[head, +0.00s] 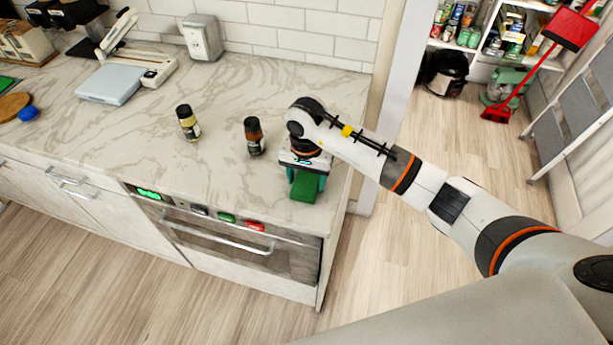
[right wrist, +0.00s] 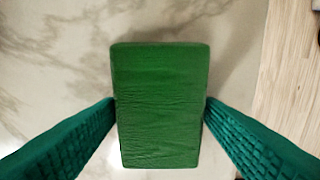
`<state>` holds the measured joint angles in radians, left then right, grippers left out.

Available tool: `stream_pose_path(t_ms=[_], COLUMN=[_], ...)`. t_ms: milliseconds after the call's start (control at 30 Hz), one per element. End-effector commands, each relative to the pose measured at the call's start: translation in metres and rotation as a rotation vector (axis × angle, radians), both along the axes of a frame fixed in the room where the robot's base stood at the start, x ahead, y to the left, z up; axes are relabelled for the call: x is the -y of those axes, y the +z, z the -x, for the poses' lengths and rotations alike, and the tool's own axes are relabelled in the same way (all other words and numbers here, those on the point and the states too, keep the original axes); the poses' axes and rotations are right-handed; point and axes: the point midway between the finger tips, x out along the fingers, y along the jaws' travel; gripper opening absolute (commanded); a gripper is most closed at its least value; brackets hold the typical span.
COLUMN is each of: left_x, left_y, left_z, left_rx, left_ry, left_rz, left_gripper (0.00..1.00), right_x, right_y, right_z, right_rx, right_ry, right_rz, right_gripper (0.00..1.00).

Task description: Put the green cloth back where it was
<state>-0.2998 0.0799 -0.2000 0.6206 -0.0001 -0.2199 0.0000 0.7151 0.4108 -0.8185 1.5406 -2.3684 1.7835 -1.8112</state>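The green cloth (head: 304,187) looks like a thick, folded block near the right end of the marble counter (head: 235,100). My right gripper (head: 306,180) is over this end of the counter and points down, with its teal fingers on either side of the cloth. In the right wrist view the cloth (right wrist: 160,105) fills the space between the two fingertips, which meet its left and right edges. I cannot tell for sure whether its underside touches the counter. My left gripper is not in view.
Two small jars, one yellowish (head: 188,123) and one brown (head: 254,136), stand left of my right gripper. A scale (head: 113,83) and an outlet box (head: 202,38) are further back. The oven front (head: 235,240) lies below the counter edge. Shelves, a red broom (head: 535,75) and a ladder are at right.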

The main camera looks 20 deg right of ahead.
Motion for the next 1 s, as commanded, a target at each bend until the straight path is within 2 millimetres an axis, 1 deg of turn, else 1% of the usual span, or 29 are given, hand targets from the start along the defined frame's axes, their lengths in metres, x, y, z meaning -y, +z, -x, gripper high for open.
stream_pose_path(t_ms=[33,67,100,333,467,500,567,800,1000], left_x=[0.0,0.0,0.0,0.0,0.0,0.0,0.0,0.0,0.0], left_y=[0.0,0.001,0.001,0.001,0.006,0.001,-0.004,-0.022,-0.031], left_z=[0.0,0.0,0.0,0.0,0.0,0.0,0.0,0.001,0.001], left_rx=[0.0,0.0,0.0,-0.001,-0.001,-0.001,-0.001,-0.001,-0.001], left_ry=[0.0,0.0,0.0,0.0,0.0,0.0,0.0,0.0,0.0], left_rz=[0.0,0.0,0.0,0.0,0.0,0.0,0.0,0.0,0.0], left_gripper=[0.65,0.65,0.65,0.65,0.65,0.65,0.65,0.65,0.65], right_x=[0.0,0.0,0.0,0.0,0.0,0.0,0.0,0.0,0.0], right_y=[0.001,0.001,0.001,0.001,0.007,0.009,0.018,0.07,0.107], right_z=[0.0,0.0,0.0,0.0,0.0,-0.001,-0.002,-0.002,-0.001], right_rx=[0.0,0.0,0.0,0.0,0.001,0.004,0.006,0.007,0.005], right_ry=[0.0,0.0,0.0,0.0,0.0,0.001,0.002,0.002,0.001], right_rz=[0.0,0.0,0.0,0.0,-0.001,0.0,-0.001,0.001,0.002], right_gripper=[0.7,0.75,0.77,0.77,0.77,0.77,0.77,0.77,0.77])
